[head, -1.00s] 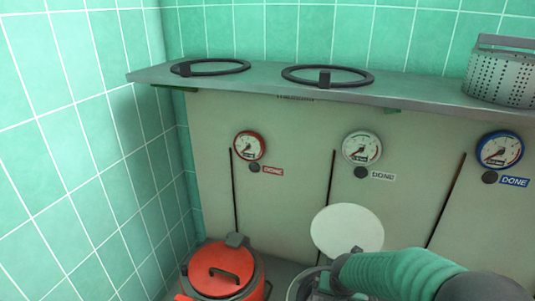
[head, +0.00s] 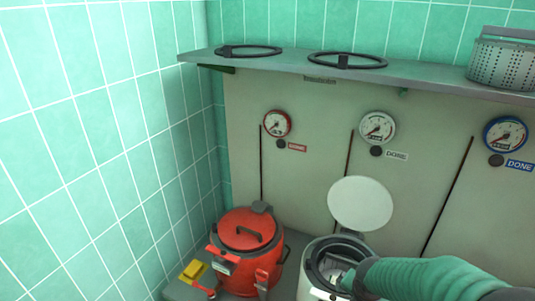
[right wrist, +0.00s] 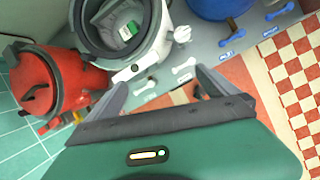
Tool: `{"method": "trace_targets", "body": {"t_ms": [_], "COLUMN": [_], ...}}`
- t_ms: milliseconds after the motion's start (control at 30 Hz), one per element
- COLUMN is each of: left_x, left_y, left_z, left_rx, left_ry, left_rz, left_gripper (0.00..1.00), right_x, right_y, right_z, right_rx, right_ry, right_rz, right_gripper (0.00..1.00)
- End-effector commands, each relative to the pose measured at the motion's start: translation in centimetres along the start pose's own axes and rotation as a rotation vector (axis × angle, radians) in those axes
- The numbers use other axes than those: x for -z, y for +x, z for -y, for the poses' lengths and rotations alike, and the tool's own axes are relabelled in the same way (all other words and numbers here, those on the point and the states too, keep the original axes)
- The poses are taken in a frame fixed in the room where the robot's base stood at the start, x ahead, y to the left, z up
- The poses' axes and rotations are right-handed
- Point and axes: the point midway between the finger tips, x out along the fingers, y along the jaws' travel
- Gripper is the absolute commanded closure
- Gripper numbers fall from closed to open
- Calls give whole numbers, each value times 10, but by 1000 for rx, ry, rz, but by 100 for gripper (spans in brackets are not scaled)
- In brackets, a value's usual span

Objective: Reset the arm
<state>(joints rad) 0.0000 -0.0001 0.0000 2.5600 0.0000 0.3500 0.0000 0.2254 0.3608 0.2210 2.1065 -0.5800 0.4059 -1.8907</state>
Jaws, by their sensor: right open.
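My right arm, in a green sleeve (head: 420,277), comes in from the lower right of the head view, in front of the white kettle. In the right wrist view my right gripper (right wrist: 160,80) is open with nothing between its fingers. It is beside the open white kettle (right wrist: 158,42), over the grey counter edge. The white kettle has its round lid (head: 360,203) raised, and a green and white item (right wrist: 129,31) lies inside. My left gripper is in neither view.
A shut red kettle (head: 240,240) stands left of the white one, near the tiled wall (head: 90,150). A blue kettle (right wrist: 215,8) is at the right. A shelf (head: 430,85) holds black rings and a perforated basket (head: 503,62). Gauges line the panel.

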Motion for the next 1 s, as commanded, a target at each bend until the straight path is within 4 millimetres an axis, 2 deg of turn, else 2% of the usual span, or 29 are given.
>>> {"method": "trace_targets", "body": {"t_ms": [167,367,467,600,700,800,1000], "left_x": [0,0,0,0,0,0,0], "left_y": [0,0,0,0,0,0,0], "left_z": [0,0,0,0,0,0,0], "left_rx": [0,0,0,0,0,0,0], "left_ry": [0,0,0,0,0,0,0], "left_rz": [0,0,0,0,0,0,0], "left_gripper": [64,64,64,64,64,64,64], "right_x": [18,48,68,103,121,129,131], "right_y": [-9,-24,-33,-47,-53,-56,-56], "right_z": [9,25,36,54,62,67,68], "right_rx": [7,27,50,110,154,181,190], "right_ry": [298,810,1179,1818,2154,2333,2380], "right_rz": [-23,-58,-82,-116,-129,-134,-134], "right_gripper": [2,2,2,2,2,2,2]}}
